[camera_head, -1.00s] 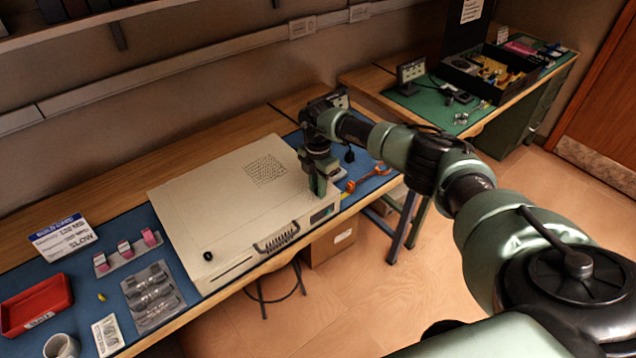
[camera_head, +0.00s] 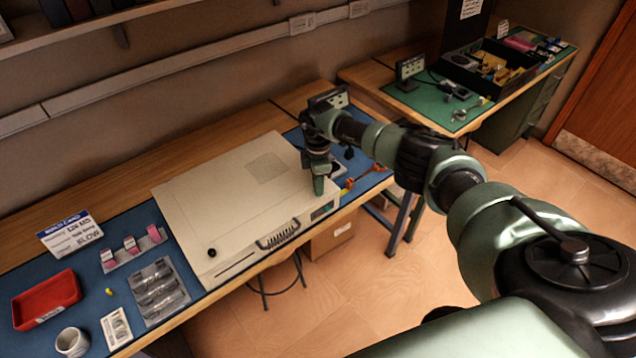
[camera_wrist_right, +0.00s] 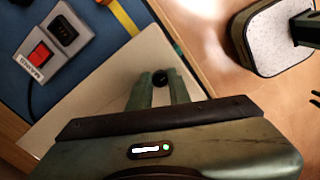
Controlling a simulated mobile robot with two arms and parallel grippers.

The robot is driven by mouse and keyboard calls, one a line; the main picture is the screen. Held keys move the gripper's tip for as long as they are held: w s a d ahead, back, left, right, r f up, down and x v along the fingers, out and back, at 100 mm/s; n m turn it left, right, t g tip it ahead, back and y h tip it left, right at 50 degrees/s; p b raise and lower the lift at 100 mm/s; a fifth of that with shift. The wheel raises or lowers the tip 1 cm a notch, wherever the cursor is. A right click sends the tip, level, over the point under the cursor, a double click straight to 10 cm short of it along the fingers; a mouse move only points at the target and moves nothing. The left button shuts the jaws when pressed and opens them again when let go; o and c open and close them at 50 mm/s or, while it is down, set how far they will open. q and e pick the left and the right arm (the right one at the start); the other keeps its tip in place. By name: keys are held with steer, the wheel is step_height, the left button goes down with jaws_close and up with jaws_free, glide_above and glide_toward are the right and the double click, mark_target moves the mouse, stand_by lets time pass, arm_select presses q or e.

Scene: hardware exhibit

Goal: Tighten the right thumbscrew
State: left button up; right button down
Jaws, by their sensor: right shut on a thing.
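The beige case (camera_head: 235,190) lies flat on the blue mat of the bench, its handle (camera_head: 278,235) facing the front edge. The left thumbscrew (camera_head: 212,253) is a black knob on the case's front left corner. My right gripper (camera_head: 319,192) points down at the front right corner of the case. In the right wrist view, the black right thumbscrew (camera_wrist_right: 160,78) shows at the tips of my right gripper (camera_wrist_right: 160,85), which is shut on it. In the head view the gripper hides this thumbscrew. My left gripper is out of view.
A grey switch box (camera_wrist_right: 55,45) with a red switch and an orange-handled tool (camera_head: 362,175) lie right of the case. A red tray (camera_head: 47,300), a white cup (camera_head: 72,342) and pink items (camera_head: 130,244) stand to the left. A second bench (camera_head: 440,108) is at back right.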

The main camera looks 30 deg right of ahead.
steer(key=shift+d, duration=0.1)
steer(key=c, duration=1.3)
jaws_free()
step_height(320, 180, up, 8)
steer(key=shift+f+b, duration=0.1)
steer(key=shift+b, duration=0.75)
